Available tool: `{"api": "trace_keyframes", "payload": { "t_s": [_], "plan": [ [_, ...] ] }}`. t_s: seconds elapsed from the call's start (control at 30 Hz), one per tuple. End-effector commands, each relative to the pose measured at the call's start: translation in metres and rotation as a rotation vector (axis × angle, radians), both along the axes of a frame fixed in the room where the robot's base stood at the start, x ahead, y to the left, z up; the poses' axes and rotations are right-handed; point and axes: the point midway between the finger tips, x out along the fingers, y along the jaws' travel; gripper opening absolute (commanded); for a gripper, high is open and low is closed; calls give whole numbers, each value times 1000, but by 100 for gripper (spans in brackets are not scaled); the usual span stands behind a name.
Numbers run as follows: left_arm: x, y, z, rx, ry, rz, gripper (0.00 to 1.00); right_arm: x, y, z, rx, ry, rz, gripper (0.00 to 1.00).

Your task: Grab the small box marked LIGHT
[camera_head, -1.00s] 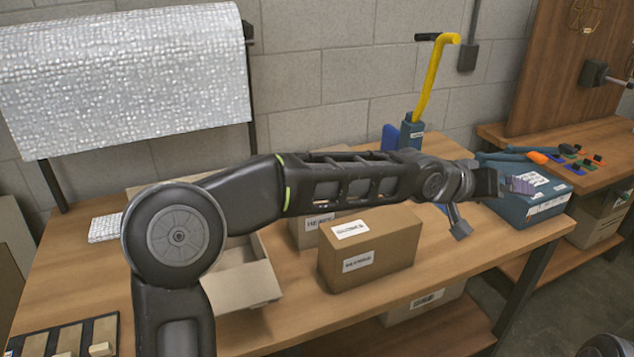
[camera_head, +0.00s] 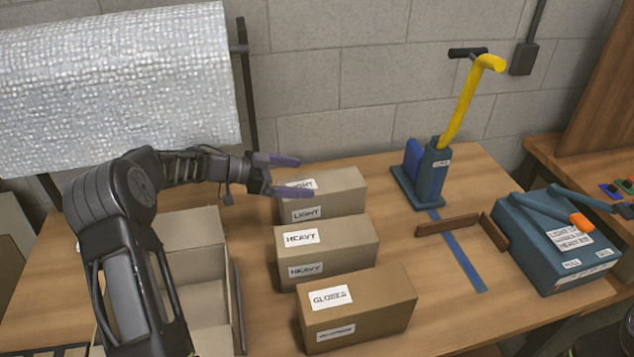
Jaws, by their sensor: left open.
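The small cardboard box marked LIGHT (camera_head: 340,191) stands at the back of a row of three boxes on the table. Its LIGHT label shows on the front side, and the label on its top is partly covered by a finger. My left gripper (camera_head: 286,176) is open at the left end of this box, its purple fingers pointing right. The near finger overlaps the box's top left part in the picture; the far finger is farther back. I cannot tell whether either touches the box. My right gripper is not in view.
A box marked HEAVY (camera_head: 345,248) and a box marked GLOBES (camera_head: 372,308) stand in front. An open carton (camera_head: 196,232) is at the left, partly behind my arm. A blue tool with a yellow handle (camera_head: 462,105) and a blue case (camera_head: 560,255) are at the right.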

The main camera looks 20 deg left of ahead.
Motion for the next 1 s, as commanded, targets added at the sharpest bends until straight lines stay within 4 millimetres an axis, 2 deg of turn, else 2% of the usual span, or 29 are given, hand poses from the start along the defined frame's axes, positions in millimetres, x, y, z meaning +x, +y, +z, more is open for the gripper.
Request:
{"api": "trace_keyframes", "payload": {
  "t_s": [0.1,0.33,0.63,1.0],
  "plan": [
    [-8,2,-7,5,21,-18,100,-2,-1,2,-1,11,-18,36],
    [-8,2,-6,5,19,-18,100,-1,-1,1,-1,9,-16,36],
    [7,-16,-14,5,17,-19,100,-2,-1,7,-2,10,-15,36],
    [10,-19,-16,5,18,-18,100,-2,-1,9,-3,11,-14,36]
  ]
}}
